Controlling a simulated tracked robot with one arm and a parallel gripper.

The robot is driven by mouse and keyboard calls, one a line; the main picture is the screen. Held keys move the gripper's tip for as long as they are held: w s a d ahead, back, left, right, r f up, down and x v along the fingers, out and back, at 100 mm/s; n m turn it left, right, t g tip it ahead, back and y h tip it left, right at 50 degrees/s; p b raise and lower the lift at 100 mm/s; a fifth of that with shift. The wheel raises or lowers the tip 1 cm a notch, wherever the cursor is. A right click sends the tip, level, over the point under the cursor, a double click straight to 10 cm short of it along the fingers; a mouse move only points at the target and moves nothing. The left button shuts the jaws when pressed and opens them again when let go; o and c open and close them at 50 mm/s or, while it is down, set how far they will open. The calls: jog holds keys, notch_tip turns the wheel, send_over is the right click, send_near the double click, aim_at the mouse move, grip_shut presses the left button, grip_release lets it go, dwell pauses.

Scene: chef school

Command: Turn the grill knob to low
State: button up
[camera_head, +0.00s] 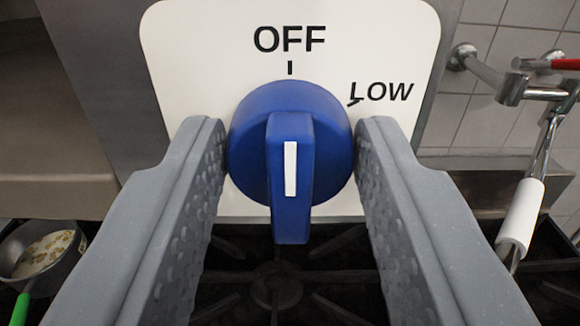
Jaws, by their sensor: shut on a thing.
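The blue grill knob (289,220) sits in the middle of the head camera view, on a white plate (200,40). The plate reads OFF at the top, with a short tick under it, and LOW to the upper right, with a slanted tick. The knob's white pointer line stands nearly upright, in line with the OFF tick. My gripper (290,150) is shut on the knob, one grey dimpled finger at its left side and one at its right. The lower part of the plate is partly hidden behind the fingers.
A pan (40,250) with food and a green handle is at the lower left. A dark stove top (275,285) lies below. A jointed metal pipe with a white grip (520,210) and a red handle stands at the right, before a tiled wall (490,125).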

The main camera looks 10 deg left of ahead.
jog(key=shift+m, duration=0.3)
jog(key=m, duration=0.5)
jog(key=shift+d+f+b, duration=0.1)
jog(key=shift+f+b, duration=0.1)
jog(key=shift+b, duration=0.2)
jog(key=m+b, duration=0.2)
jog(key=m, duration=0.4)
jog(key=shift+f, duration=0.1)
jog(key=o, duration=1)
jog(key=shift+d, duration=0.1)
jog(key=shift+c, duration=0.2)
jog(key=shift+s, duration=0.1)
jog(key=v, duration=1.3)
jog(key=shift+s+d, duration=0.15)
jog(key=shift+s, duration=0.1)
